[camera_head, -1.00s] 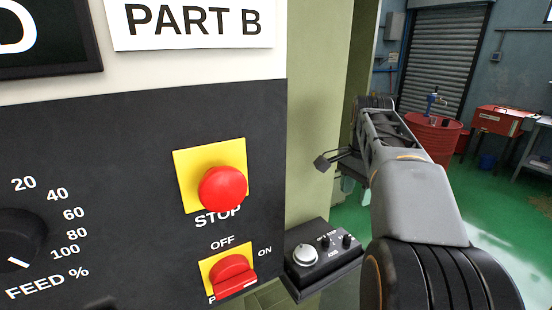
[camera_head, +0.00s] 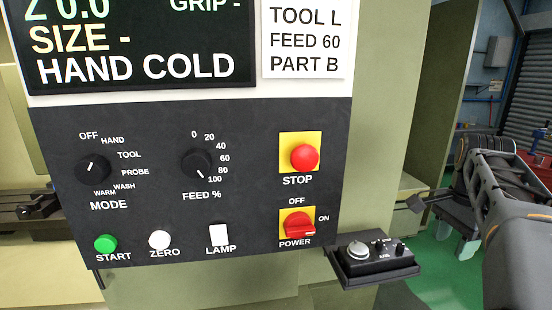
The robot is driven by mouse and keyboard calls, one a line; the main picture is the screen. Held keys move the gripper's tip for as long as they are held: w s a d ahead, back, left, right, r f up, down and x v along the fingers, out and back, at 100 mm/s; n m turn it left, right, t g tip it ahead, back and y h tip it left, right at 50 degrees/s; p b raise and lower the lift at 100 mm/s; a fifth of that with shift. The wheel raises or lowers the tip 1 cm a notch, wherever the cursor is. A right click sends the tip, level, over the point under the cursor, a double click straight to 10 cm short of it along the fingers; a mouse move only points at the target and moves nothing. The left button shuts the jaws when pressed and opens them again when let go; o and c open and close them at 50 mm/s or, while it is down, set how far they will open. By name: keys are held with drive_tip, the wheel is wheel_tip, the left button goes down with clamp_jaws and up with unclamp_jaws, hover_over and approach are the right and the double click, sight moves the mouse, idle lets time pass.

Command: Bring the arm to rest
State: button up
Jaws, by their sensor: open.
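My arm (camera_head: 510,215) reaches in from the right edge, to the right of the machine's control panel.
The control panel (camera_head: 245,225) has a red stop button (camera_head: 304,157), a red power switch (camera_head: 298,226), a mode knob (camera_head: 93,168) and a feed knob (camera_head: 196,163). Green floor (camera_head: 430,280) lies at the right.

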drive_tip(key=w+a+f+n+t, duration=0.1)
drive_tip(key=a+f+n+t, duration=0.15)
drive_tip(key=f+n, duration=0.55)
drive_tip(key=s+a+f+n+t, duration=0.1)
drive_tip(key=s+a+f+n, duration=0.2)
drive_tip(key=a, duration=0.4)
drive_tip(key=s+a+f+n, duration=0.4)
drive_tip(key=a+f+n, duration=0.1)
drive_tip(key=a, duration=0.3)
drive_tip(key=shift+s+a+t, duration=0.25)
drive_tip(key=shift+s+t, duration=0.05)
drive_tip(key=shift+t, duration=0.05)
drive_tip(key=shift+f, duration=0.1)
drive_tip(key=shift+c, duration=0.4)
